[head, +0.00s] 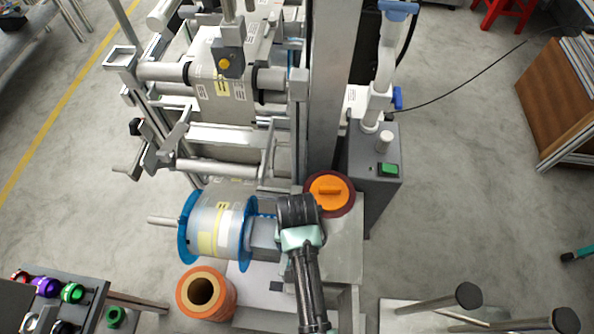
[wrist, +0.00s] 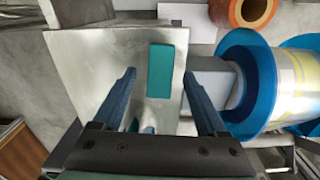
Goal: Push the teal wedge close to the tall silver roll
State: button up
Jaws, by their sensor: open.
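In the wrist view, the teal wedge (wrist: 166,70) shows as a teal block on a bare metal plate (wrist: 95,60). My gripper (wrist: 160,84) is open, its dark blue fingers spread with nothing held; the wedge shows between and beyond the fingertips. A pale patch lies just below the wedge; I cannot tell if it is an object or a reflection. A silver film roll (wrist: 296,85) with blue flanges is to the right, apart from the wedge. It also shows in the head view (head: 220,228); I cannot tell if it is the tall silver roll. In the head view my arm hides the wedge.
An orange roll (head: 206,292) stands below the blue-flanged roll. An orange disc on a dark red one (head: 329,193) lies right of my wrist. The machine frame (head: 328,90) rises behind. Open floor (head: 455,190) lies to the right, and the plate's left part looks bare.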

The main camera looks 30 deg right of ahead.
jog(key=shift+f, duration=0.4)
grip_shut()
